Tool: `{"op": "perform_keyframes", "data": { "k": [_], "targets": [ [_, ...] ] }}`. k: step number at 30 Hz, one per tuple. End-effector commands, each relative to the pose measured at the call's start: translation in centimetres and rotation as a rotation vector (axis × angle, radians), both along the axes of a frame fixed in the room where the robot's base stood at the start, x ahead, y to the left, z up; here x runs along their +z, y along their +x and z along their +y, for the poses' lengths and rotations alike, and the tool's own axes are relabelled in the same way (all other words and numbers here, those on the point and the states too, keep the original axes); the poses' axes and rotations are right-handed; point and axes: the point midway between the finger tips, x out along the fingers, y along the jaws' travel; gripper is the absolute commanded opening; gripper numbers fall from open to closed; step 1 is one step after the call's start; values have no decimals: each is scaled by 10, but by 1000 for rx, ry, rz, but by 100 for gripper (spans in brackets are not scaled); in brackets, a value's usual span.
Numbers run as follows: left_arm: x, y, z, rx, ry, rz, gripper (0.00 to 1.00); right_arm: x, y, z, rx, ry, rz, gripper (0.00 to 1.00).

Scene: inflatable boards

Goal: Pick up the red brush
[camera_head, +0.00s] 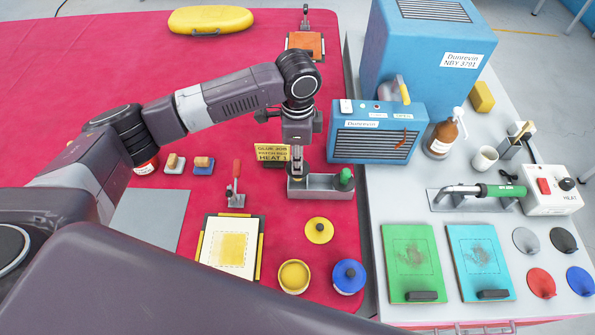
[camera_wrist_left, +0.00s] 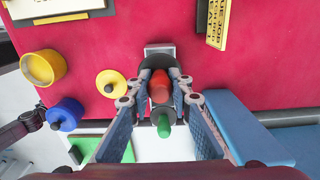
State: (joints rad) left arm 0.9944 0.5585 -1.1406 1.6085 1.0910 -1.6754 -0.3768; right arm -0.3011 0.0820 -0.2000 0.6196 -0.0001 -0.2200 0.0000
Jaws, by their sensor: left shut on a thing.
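My left gripper (camera_head: 297,172) points straight down at the left end of a small grey metal holder (camera_head: 321,189) on the red table. In the left wrist view its fingers (camera_wrist_left: 161,88) are closed around the red brush (camera_wrist_left: 159,80), seen from above as a red rounded handle. In the head view the gripper hides this brush. I cannot tell whether its lower end is clear of the holder. A green-handled brush (camera_head: 345,178) stands at the holder's right end; it also shows in the left wrist view (camera_wrist_left: 163,126).
A glue sign (camera_head: 271,151) stands just behind the holder. A blue heater box (camera_head: 378,138) is close on the right. A red-handled clamp (camera_head: 236,180) is to the left.

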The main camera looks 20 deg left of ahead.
Motion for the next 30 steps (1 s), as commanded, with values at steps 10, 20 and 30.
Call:
{"op": "perform_keyframes", "data": {
  "k": [10,20,30],
  "targets": [
    [93,2,-1,-1,-2,-5,0,-21,1,0,0,0,-1,40],
    [136,1,0,1,-1,0,0,-26,1,0,0,0,-2,40],
    [139,0,0,1,0,1,16,-26,1,2,-1,2,-2,40]
  ]
}}
